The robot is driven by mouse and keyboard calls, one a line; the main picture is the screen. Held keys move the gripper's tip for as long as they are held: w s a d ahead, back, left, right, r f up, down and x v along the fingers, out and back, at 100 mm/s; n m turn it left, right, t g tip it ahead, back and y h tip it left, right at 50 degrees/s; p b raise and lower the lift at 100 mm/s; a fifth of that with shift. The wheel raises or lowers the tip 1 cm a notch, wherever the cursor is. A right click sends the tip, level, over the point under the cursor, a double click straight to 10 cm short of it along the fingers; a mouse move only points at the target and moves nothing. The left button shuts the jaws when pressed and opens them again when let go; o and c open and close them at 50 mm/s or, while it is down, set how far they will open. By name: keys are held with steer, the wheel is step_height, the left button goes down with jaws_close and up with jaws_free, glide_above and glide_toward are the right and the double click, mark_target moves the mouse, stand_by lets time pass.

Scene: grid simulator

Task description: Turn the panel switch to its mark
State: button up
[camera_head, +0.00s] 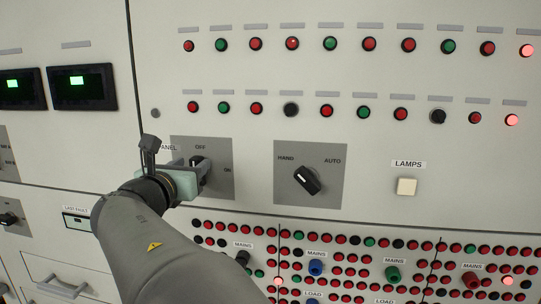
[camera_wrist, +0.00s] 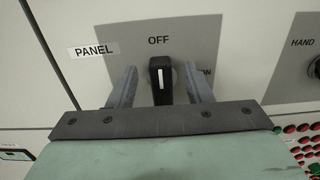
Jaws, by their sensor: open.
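The panel switch is a black rotary knob with a white line on a grey plate, labelled OFF above and ON to the right. In the wrist view the knob (camera_wrist: 161,80) stands between my two open fingers, its white line upright towards OFF. My gripper (camera_wrist: 160,88) has a finger on each side of it, with a visible gap on both sides. The PANEL label (camera_wrist: 93,50) is left of the plate. In the head view my gripper (camera_head: 201,173) is at the grey plate (camera_head: 215,150) and partly hides the knob (camera_head: 196,160).
A HAND/AUTO switch (camera_head: 307,180) on its own plate is to the right. Farther right is a square LAMPS button (camera_head: 406,187). Rows of red and green buttons and lamps are above, and a dense field of them with several MAINS knobs is below.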

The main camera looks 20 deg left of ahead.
steer(key=shift+w, duration=0.5)
steer(key=shift+c, duration=0.3)
jaws_close()
steer(key=c, duration=0.9)
jaws_free()
